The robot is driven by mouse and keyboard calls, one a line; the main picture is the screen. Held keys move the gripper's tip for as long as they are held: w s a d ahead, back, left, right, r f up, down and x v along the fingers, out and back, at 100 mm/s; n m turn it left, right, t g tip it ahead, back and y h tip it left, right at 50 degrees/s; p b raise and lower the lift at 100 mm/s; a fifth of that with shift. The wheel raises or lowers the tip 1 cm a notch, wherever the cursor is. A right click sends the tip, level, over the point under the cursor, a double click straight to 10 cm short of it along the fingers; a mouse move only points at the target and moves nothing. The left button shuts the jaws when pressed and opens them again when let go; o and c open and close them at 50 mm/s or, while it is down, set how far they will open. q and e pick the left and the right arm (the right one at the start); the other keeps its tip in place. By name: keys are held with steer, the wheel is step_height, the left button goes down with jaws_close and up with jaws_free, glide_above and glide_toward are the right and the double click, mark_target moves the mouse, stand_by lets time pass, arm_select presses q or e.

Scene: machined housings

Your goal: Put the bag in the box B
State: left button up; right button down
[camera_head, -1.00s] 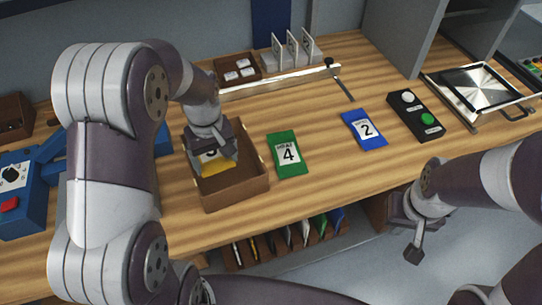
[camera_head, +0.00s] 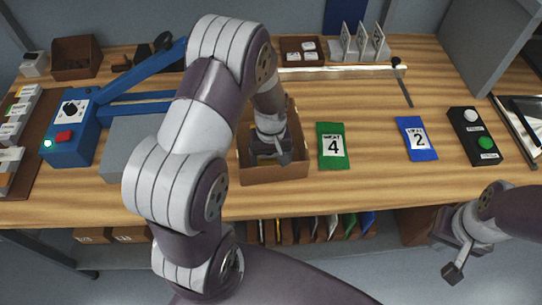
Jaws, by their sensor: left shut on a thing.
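My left gripper (camera_head: 283,155) reaches down into an open brown box (camera_head: 275,174) on the table, near its right side. It is shut; what it holds is hidden behind the fingers, and no yellow bag shows now. A green bag marked 4 (camera_head: 333,146) lies flat just right of the box. A blue bag marked 2 (camera_head: 417,139) lies farther right. I cannot read a letter B on any box. My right gripper (camera_head: 455,270) hangs empty in front of the table at lower right; its finger gap is unclear.
A blue sealer (camera_head: 72,127) with a red button stands at left, partly behind my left arm. A button box (camera_head: 474,136) is at right. A small compartment tray (camera_head: 303,51) and card rack (camera_head: 364,42) stand at the back. Bins (camera_head: 130,234) sit beneath.

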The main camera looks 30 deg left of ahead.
arm_select(q)
steer(key=o, duration=1)
steer(key=shift+d, duration=0.15)
step_height(320, 180, up, 12)
steer(key=s+d+m, duration=0.1)
steer(key=s+m, duration=0.1)
steer(key=s, duration=0.1)
steer(key=s+d+m+t, duration=0.1)
steer(key=s+d+m, duration=0.1)
steer(key=s+m, duration=0.1)
steer(key=s+d+m, duration=0.1)
steer(key=s+m, duration=0.1)
steer(key=shift+s+d+t, duration=0.3)
steer(key=shift+s+d, duration=0.05)
steer(key=shift+s, duration=0.05)
